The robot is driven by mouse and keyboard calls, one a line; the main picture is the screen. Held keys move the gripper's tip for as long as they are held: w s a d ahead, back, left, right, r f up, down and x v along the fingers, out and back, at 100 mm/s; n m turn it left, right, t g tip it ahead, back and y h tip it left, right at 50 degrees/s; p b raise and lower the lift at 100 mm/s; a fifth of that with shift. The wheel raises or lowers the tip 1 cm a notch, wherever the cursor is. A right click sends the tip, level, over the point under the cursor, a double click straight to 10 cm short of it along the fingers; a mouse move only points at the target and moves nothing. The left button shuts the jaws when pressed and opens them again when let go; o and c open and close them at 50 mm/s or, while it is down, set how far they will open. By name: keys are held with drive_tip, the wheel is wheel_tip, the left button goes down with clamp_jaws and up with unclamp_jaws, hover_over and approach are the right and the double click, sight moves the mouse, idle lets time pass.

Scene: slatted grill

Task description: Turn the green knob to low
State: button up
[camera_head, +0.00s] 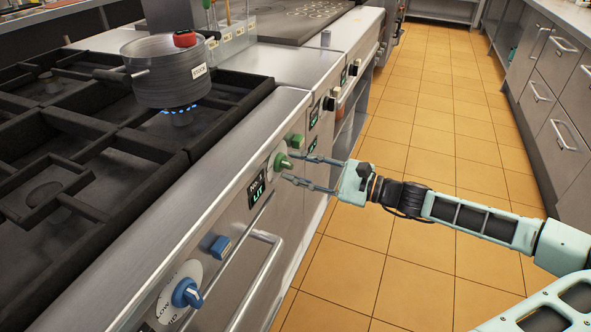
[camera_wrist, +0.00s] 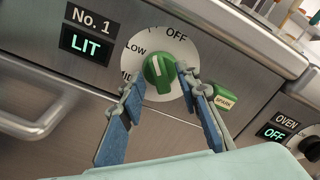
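The green knob (camera_head: 284,162) sits on a white dial on the stove's front panel. In the wrist view the green knob (camera_wrist: 158,75) has a white mark near its upper part, pointing up and slightly left, between the "LOW" and "OFF" labels. "LOW" is at the dial's left, "OFF" at its upper right. My gripper (camera_head: 286,166) reaches in from the right. In the wrist view my gripper (camera_wrist: 162,80) has one finger on each side of the knob, spread apart. I cannot tell whether they touch it. A display (camera_wrist: 87,42) beside the dial reads "No. 1 LIT".
A green spark button (camera_wrist: 226,98) is right of the knob. A blue knob (camera_head: 186,292), blue button (camera_head: 218,243) and bar handle (camera_head: 255,280) are on the nearer panel. A pot (camera_head: 170,75) stands over a blue flame. The tiled floor (camera_head: 410,140) beside the stove is clear.

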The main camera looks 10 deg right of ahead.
drive_tip(key=shift+w+a, duration=0.2)
drive_tip(key=shift+a, duration=0.05)
clamp_jaws()
drive_tip(key=shift+n, duration=0.3)
drive_tip(key=n+p, duration=0.1)
drive_tip(key=n, duration=0.1)
drive_tip(key=shift+n+p, duration=0.3)
drive_tip(key=shift+n, duration=0.1)
drive_tip(key=shift+n+p, duration=0.35)
drive_tip(key=shift+n, duration=1.85)
